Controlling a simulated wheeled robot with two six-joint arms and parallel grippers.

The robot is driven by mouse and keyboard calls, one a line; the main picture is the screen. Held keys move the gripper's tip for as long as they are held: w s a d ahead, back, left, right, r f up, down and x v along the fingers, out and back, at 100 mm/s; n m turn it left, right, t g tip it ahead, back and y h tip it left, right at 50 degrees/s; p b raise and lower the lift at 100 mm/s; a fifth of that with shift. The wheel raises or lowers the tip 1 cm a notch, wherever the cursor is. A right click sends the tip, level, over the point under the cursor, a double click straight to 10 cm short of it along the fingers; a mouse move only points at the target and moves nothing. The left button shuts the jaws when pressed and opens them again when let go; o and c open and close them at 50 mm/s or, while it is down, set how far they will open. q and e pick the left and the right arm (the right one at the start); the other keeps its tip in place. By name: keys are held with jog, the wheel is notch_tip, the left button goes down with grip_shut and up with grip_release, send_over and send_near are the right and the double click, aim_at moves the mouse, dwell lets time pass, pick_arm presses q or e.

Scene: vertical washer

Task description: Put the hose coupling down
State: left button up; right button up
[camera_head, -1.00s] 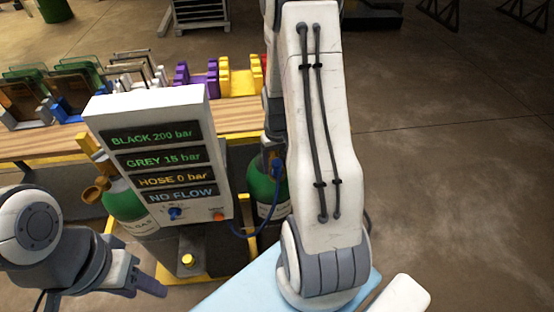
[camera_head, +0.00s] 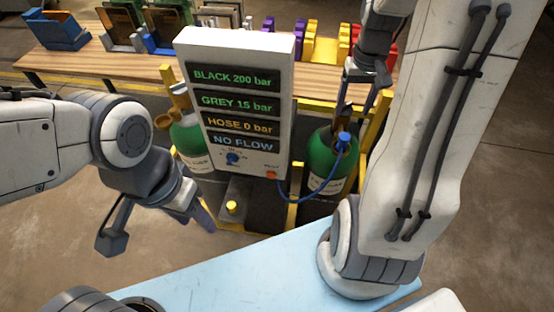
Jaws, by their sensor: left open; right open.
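The blue hose coupling (camera_head: 344,142) is at the end of a blue hose (camera_head: 318,195), at the valve on top of the right green cylinder (camera_head: 322,160). I cannot tell whether it is fixed on or only touching there. My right gripper (camera_head: 358,98) is open and points down just above the coupling, apart from it. My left gripper (camera_head: 155,224) is open and empty, in front of and to the left of the panel stand.
A white panel (camera_head: 236,100) reads BLACK 200 bar, GREY 15 bar, HOSE 0 bar, NO FLOW. Another green cylinder (camera_head: 188,138) stands to its left. A wooden bench (camera_head: 130,67) with racks runs behind. A light blue surface (camera_head: 240,265) lies in front.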

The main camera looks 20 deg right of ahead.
jog(key=s+a+r+n, duration=0.2)
jog(key=a+n, duration=0.3)
jog(key=a, duration=1.2)
jog(key=s+a+n+y, duration=0.1)
jog(key=s+a+n, duration=0.5)
jog(key=s+a, duration=0.7)
jog(key=shift+s+a+r, duration=0.35)
jog(key=shift+s+r, duration=0.05)
jog(key=shift+s, duration=0.3)
notch_tip(320, 180, down, 8)
jog(key=b, duration=0.8)
